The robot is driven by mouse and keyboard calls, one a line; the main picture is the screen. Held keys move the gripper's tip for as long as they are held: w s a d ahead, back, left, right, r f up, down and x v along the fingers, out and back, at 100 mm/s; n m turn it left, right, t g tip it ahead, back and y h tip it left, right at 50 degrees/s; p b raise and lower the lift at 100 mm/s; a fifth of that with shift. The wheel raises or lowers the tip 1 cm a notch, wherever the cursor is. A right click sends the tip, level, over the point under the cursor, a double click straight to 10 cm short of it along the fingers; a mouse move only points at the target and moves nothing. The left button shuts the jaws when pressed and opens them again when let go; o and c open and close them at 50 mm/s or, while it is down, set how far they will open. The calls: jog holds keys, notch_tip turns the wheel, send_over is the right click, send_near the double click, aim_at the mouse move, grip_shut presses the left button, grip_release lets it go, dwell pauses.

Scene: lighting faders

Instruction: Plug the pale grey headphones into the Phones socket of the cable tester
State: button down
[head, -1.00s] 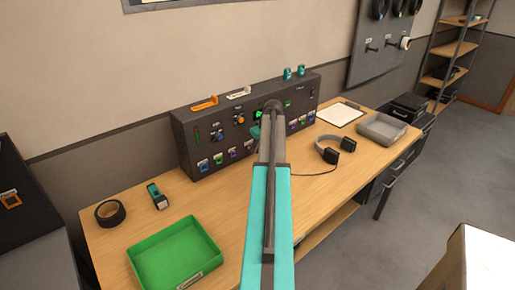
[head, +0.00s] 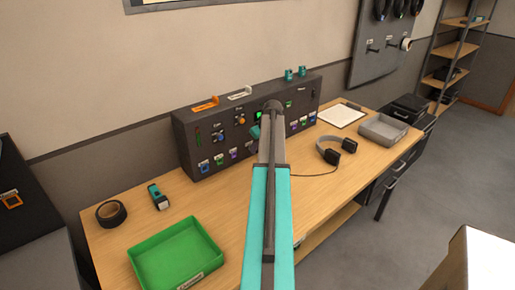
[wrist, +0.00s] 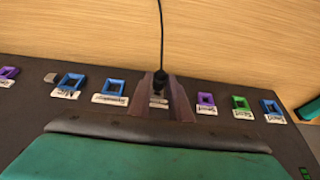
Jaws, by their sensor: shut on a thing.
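The headphones (head: 336,151), with a pale grey band and dark ear cups, lie on the bench right of my arm. Their thin cable (head: 315,174) runs left behind my arm. The cable tester (head: 190,160) is a dark box with rows of coloured sockets against the wall. In the wrist view, my gripper (wrist: 163,93) is shut on the black plug (wrist: 160,79), at the socket row between a blue socket labelled Speaker and a purple one. The cable (wrist: 161,35) leads away from the plug. The socket and most of its label are hidden, so plug depth cannot be told.
A green tray (head: 133,262), black tape roll (head: 111,213) and small teal device (head: 158,197) are at the left of the bench. A grey tray (head: 361,128) and clipboard (head: 341,115) are at the right. The bench between the tester and green tray is clear.

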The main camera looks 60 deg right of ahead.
jog(key=shift+w+d+r, duration=0.1)
jog(key=shift+w+d, duration=0.1)
jog(key=shift+w, duration=0.55)
dwell(1.7)
jog(key=c, duration=1.5)
grip_release()
jog(key=shift+c, duration=0.2)
jog(key=shift+s, duration=0.1)
jog(key=shift+b+v, duration=0.3)
jog(key=shift+v, duration=0.5)
jog(key=b+v, duration=0.2)
jog(key=v, duration=1)
jog(key=shift+s, duration=0.1)
